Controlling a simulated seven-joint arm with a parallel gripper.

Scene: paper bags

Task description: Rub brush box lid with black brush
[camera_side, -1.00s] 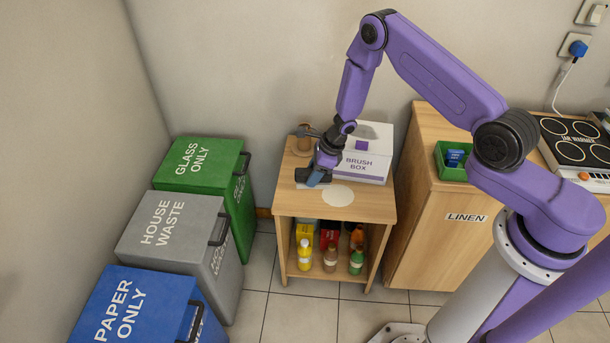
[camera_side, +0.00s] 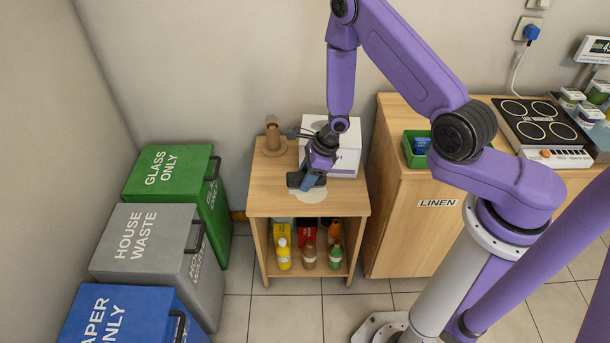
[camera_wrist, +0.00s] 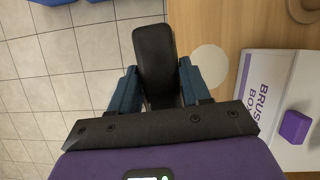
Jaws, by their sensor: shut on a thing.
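The white brush box (camera_side: 348,160) stands at the back right of the small wooden cabinet's top, partly hidden by my arm. In the wrist view the box (camera_wrist: 275,75) is at the right, with a purple block (camera_wrist: 294,127) on its lid. My gripper (camera_side: 313,182) is just in front of the box, above the cabinet top. It is shut on the black brush (camera_side: 294,179). In the wrist view the black brush (camera_wrist: 155,55) sits between the blue fingers of my gripper (camera_wrist: 156,85). The brush appears apart from the lid.
A pale disc (camera_side: 308,196) lies on the cabinet top (camera_side: 262,200) under my gripper. A brown stand (camera_side: 272,137) is behind to the left. Bottles (camera_side: 309,254) fill the shelf below. Green, grey and blue bins stand left; the linen cabinet (camera_side: 405,235) stands right.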

